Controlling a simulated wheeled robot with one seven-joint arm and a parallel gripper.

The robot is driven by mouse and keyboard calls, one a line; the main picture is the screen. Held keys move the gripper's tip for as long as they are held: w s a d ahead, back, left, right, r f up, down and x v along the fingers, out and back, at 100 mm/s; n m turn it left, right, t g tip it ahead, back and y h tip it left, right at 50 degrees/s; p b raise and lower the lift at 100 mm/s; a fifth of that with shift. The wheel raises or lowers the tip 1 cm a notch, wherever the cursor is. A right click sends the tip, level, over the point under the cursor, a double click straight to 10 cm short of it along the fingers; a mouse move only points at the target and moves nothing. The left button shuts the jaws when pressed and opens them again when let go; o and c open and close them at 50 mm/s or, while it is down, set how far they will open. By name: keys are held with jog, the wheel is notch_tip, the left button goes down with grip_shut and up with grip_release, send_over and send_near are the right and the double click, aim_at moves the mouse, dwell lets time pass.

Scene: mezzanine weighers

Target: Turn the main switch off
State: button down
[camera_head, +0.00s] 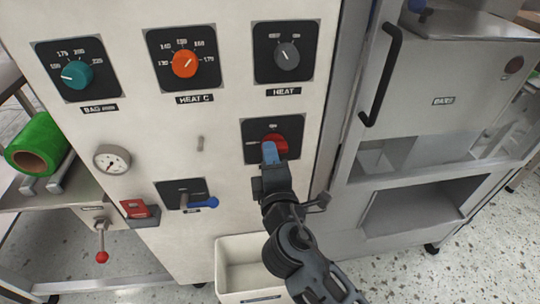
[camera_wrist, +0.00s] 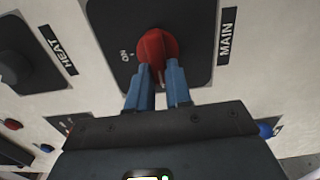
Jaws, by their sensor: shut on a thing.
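The main switch is a red rotary knob (camera_head: 278,142) on a black plate (camera_head: 291,124), low on the right of the white panel. In the wrist view the knob (camera_wrist: 157,44) sits beside the word ON, and the label MAIN (camera_wrist: 227,34) is at the plate's edge. My gripper (camera_head: 269,153) reaches up to the knob from below. Its two blue fingers (camera_wrist: 158,84) are shut on the knob, one at each side. The fingers hide part of the knob, and I cannot tell which mark it points to.
Above are a teal dial (camera_head: 77,74), an orange dial (camera_head: 184,64) and a grey HEAT dial (camera_head: 287,56). A blue-handled lever (camera_head: 205,204), a red switch (camera_head: 135,208) and a gauge (camera_head: 111,160) are to the left. A steel cabinet with a dark handle (camera_head: 382,75) stands right. A white bin (camera_head: 233,272) is below.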

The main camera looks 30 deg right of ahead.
jog(key=c, duration=1)
grip_release()
jog(key=shift+c, duration=0.2)
jog(key=b+v, duration=0.2)
jog(key=v, duration=0.6)
